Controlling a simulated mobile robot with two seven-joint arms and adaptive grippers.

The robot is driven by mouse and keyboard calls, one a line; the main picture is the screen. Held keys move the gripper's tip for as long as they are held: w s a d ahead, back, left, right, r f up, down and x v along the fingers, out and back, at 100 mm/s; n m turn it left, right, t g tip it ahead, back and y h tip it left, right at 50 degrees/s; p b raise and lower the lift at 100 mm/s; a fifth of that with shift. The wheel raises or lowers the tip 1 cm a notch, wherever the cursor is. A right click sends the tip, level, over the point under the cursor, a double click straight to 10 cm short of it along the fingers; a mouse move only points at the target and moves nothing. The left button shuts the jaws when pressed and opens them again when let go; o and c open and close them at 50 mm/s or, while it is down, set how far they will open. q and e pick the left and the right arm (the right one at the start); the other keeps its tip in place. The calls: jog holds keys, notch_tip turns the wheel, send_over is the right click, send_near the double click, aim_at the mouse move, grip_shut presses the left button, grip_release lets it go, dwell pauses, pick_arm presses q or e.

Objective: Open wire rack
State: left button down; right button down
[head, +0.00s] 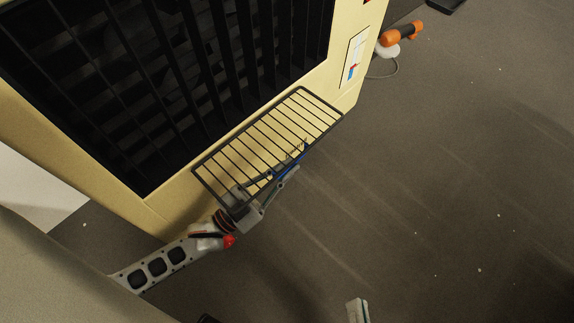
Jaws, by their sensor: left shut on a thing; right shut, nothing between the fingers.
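The wire rack (240,152) is a dark rectangular frame with several thin parallel bars. It sits low along the front of the cream-coloured unit (335,75), tilted outward from its face, with cream showing between the bars. My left gripper (291,160) reaches in from the lower left and is shut on the rack's outer, lower edge. Its fingers overlap the bars, so the exact contact is partly hidden. My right gripper (357,309) shows only as pale tips at the bottom edge of the head view. It is shut and empty, apart from the rack.
Black slats (190,70) fill the unit's front above the rack. An orange and white tool with a cord (402,33) lies on the floor at the upper right, near a dark object (444,5). The grey floor (460,190) to the right is largely clear.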

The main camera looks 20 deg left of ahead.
pick_arm(q)
jog(key=c, duration=2.2)
grip_release()
jog(key=shift+a, duration=0.1)
jog(key=v, duration=1.2)
